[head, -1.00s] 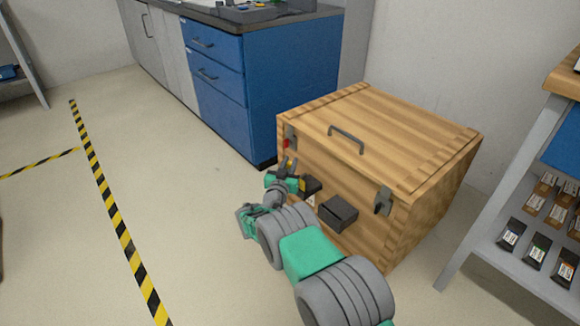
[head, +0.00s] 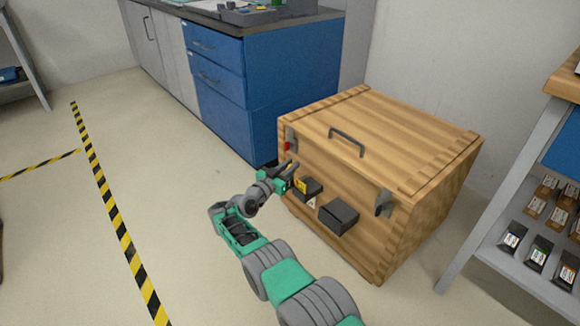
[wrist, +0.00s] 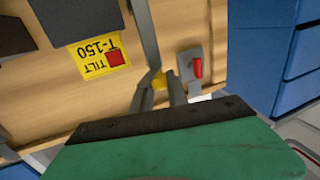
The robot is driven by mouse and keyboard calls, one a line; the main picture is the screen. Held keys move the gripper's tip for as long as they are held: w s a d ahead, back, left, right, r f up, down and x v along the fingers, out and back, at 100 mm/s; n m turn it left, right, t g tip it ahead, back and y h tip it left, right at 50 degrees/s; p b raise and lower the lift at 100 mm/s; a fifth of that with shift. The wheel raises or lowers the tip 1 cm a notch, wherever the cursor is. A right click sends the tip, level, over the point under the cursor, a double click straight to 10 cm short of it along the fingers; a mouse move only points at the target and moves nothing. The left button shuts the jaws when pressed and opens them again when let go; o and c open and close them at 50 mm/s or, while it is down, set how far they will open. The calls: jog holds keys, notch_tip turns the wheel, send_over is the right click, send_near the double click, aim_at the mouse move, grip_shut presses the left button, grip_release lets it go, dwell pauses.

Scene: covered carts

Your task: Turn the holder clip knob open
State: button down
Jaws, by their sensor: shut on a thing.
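A wooden crate (head: 320,165) stands on the floor with its lid down. My gripper (head: 290,167) is at the left part of its front face, below the left metal clip (head: 290,139) with a red piece. In the wrist view, my gripper (wrist: 162,82) is shut on a small yellow piece (wrist: 158,80), apparently the knob, mostly hidden between the dark fingers. The clip plate with the red piece (wrist: 196,69) is just to the right of the fingers there, apart from them. How far the knob is turned cannot be told.
A yellow tilt label (wrist: 100,52) and a dark box (head: 338,216) are on the crate's front. A second clip (head: 384,202) is at its right. A blue cabinet (head: 220,90) stands behind left, a shelf rack (head: 500,190) at right.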

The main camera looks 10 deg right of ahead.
jog(key=shift+f, duration=0.1)
dwell(0.3)
jog(key=c, duration=1.3)
grip_release()
jog(key=shift+s+a+p, duration=0.2)
jog(key=shift+a+p, duration=0.1)
jog(key=shift+p, duration=0.05)
jog(key=p+v, duration=0.2)
jog(key=v, duration=0.5)
jog(key=shift+p, duration=0.35)
